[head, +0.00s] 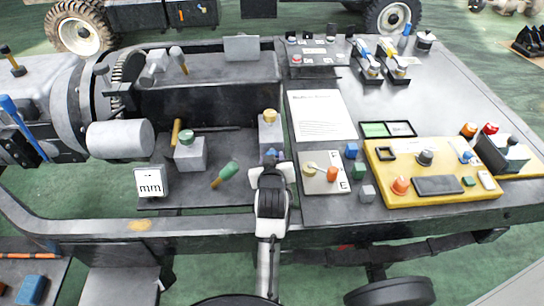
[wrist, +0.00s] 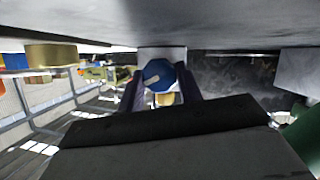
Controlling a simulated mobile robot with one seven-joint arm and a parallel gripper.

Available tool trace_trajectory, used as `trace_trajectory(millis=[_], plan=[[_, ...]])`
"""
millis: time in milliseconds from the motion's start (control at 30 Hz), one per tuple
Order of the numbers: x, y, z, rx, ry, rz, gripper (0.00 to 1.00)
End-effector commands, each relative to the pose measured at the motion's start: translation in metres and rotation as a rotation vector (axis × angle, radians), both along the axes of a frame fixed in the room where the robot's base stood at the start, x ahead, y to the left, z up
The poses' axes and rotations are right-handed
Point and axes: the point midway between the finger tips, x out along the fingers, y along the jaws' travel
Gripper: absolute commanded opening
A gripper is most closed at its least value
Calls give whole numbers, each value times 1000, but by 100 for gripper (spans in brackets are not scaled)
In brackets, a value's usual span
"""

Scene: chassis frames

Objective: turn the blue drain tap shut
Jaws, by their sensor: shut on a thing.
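The blue drain tap (wrist: 158,74) is a round blue knob with a pale bar across its face, set between my fingers in the wrist view. In the head view a small bit of the tap (head: 270,153) shows low on the front of a grey block with a gold cap (head: 270,116). My gripper (head: 271,165) reaches up to it from the front edge. In the wrist view my gripper (wrist: 160,88) has one dark finger on each side of the tap and is shut on it. The tap's lower part is partly hidden.
A white plate with small knobs (head: 322,172) lies close on the right, then a yellow panel (head: 440,197). A dark surface hangs low over the wrist camera.

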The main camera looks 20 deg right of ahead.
Motion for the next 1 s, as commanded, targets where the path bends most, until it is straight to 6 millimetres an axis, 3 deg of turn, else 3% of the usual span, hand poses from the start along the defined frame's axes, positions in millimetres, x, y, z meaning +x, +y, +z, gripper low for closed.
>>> trace_trajectory(millis=[500,1000], plan=[[0,-3,3,350,-106,0,12],[0,-4,2,450,-137,1,12]])
